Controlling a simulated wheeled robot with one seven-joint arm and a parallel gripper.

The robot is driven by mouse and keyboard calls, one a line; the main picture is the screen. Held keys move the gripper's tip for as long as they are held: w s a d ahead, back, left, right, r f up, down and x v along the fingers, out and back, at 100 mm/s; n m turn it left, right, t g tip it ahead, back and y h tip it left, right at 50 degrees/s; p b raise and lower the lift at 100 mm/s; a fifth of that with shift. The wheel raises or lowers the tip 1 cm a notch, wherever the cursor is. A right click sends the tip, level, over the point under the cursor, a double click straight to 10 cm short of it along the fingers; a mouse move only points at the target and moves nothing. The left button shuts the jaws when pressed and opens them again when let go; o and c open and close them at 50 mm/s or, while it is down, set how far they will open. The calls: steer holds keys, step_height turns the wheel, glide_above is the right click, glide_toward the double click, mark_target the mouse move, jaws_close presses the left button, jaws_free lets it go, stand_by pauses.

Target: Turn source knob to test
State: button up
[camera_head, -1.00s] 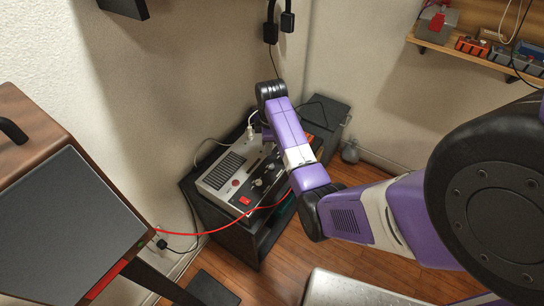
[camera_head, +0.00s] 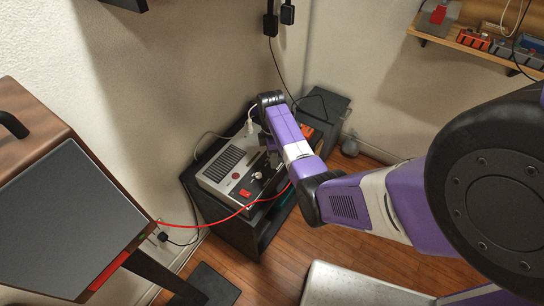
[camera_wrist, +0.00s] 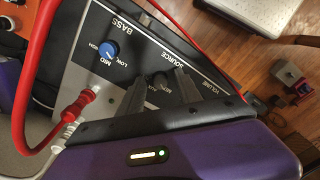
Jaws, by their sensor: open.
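A grey amplifier-like unit (camera_head: 213,186) with a vent grille and a red switch (camera_head: 246,193) sits on a dark stand. In the wrist view its black panel (camera_wrist: 85,50) carries a blue knob (camera_wrist: 110,48) beside BASS, HIGH, MID and LOW. The SOURCE label is printed further right, with VOLUME beyond it. A small dark knob (camera_wrist: 160,80) below the SOURCE label shows between the fingers of my gripper (camera_wrist: 159,76). The gripper is open, with one finger on each side of that knob; contact cannot be told. The knob's pointer and any TEST mark are not readable.
A red cable (camera_wrist: 33,85) with a red plug (camera_wrist: 78,106) runs close beside my gripper and across the unit's front. A wall stands behind the unit. A grey-screened cabinet (camera_head: 70,215) is at left, and a shelf (camera_head: 470,45) is at upper right.

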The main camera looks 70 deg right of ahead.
jaws_close()
